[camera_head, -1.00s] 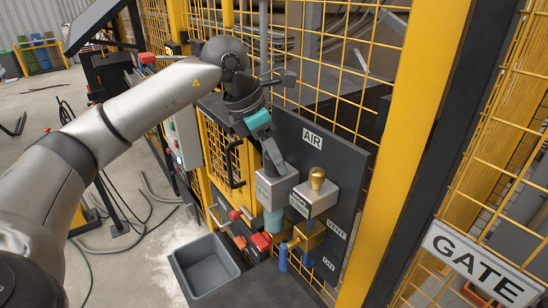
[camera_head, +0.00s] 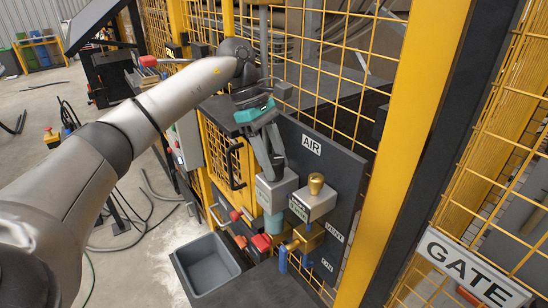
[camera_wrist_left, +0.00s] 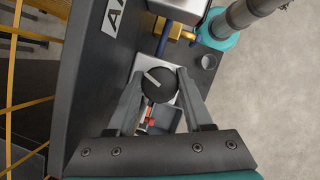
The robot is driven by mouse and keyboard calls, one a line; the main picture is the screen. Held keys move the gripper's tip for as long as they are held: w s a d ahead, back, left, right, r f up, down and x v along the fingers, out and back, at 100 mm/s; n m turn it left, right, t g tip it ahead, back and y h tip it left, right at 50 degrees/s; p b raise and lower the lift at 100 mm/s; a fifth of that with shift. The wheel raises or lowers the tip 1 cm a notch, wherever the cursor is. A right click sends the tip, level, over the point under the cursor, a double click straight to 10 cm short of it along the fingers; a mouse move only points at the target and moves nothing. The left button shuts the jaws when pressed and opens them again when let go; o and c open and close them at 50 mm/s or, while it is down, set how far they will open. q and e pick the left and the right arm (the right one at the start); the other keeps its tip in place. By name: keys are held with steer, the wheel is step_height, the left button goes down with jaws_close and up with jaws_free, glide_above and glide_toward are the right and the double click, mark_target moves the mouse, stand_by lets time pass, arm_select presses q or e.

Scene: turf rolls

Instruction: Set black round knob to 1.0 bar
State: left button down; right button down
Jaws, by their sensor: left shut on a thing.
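The black round knob (camera_wrist_left: 158,86) has a pale pointer line, which slants toward the upper left in the left wrist view. It sits on top of a grey regulator box (camera_head: 277,188) with a teal bowl below. My left gripper (camera_head: 279,167) points down at this box and its fingers hide most of the knob in the head view. In the left wrist view the two fingers (camera_wrist_left: 158,82) stand on either side of the knob and are shut on it. The 1.0 bar mark cannot be read. My right gripper is not in view.
A second box with a brass knob (camera_head: 315,184) stands close to the right, with a brass valve (camera_head: 308,238) and blue handle below. The dark AIR panel (camera_head: 345,195) is behind. A grey bin (camera_head: 207,264) lies below left. Yellow mesh fencing surrounds the panel.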

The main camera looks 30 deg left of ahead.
arm_select(q)
steer(key=shift+m+g, duration=0.7)
steer(key=shift+m, duration=1.2)
steer(key=shift+c, duration=1.5)
jaws_free()
